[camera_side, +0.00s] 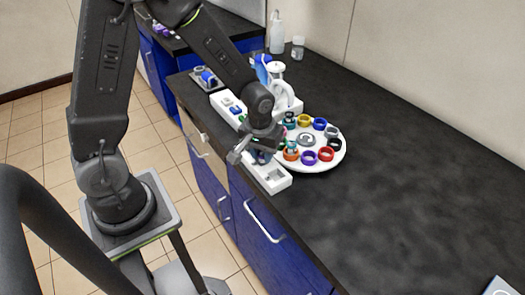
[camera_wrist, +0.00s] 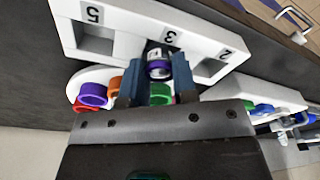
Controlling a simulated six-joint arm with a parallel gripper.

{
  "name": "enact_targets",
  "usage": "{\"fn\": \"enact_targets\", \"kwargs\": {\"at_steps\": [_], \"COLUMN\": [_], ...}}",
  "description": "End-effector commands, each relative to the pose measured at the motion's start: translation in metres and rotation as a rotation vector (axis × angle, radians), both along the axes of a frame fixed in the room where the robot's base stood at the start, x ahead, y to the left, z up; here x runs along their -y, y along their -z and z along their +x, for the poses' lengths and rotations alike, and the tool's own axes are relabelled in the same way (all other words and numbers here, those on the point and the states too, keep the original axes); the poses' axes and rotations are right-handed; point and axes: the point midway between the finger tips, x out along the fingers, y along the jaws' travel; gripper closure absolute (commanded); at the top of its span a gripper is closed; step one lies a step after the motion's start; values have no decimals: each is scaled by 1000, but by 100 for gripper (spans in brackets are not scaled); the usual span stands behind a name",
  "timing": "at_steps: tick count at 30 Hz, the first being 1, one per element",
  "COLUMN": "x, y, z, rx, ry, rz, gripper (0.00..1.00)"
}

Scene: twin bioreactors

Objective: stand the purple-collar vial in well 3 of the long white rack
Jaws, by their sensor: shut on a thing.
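My gripper (camera_wrist: 157,62) has its two blue fingers closed on the purple-collar vial (camera_wrist: 159,69), whose white top and purple band show between them in the wrist view. The long white rack (camera_wrist: 130,18) carries the labels 5, 3 and 2. The vial is at the well beside label 3 and covers most of it; I cannot tell how deep it sits. The wells by 5 and 2 look empty. In the side view, my gripper (camera_side: 262,150) is over the near part of the rack (camera_side: 275,184), and the vial is hard to make out there.
A round white carousel (camera_side: 325,161) with several coloured rings stands close to the right of the rack. A white device (camera_side: 287,97) and a bottle (camera_side: 277,35) stand behind.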

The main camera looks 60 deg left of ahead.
Motion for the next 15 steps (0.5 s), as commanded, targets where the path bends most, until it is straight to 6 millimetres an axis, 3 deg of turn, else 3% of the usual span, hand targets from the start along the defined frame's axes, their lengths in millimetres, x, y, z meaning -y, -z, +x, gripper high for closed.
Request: {"fn": "enact_targets", "kwargs": {"at_steps": [1,2,9,15], "x": [0,0,0,0], "y": [2,2,1,1], "z": [0,0,0,0], "rx": [-1,-1,0,0], "ry": [0,0,0,0], "rz": [0,0,0,0], "gripper": [96,72,49,48]}}
